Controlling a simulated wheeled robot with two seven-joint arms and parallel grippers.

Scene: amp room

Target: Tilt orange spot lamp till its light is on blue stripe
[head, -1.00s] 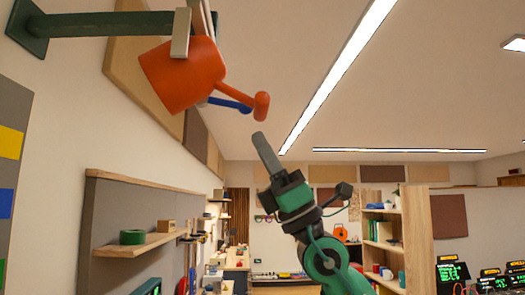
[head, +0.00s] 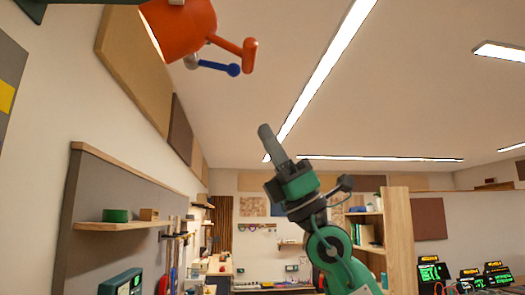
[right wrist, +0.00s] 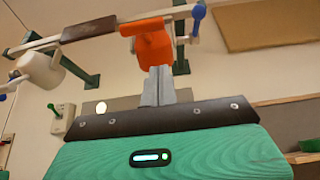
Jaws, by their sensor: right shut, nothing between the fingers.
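The orange spot lamp (head: 180,28) hangs at the top of the head view, cut off by the edge. Its orange handle (head: 248,55) points right and down; a blue knob (head: 233,69) sits just below. My right gripper (head: 265,130) is shut and empty, pointing up, apart from the handle and below it in the picture. In the right wrist view, my shut fingers (right wrist: 158,75) overlap the lower part of the orange lamp (right wrist: 153,45); contact cannot be told. A yellow stripe (head: 6,97) shows on a grey wall panel. My left gripper is not in view.
A white lamp (right wrist: 40,68) hangs left of the orange one in the right wrist view. A wall shelf (head: 120,226) stands at lower left, a wooden bookcase (head: 398,235) at right. The air around my right gripper looks clear below the ceiling.

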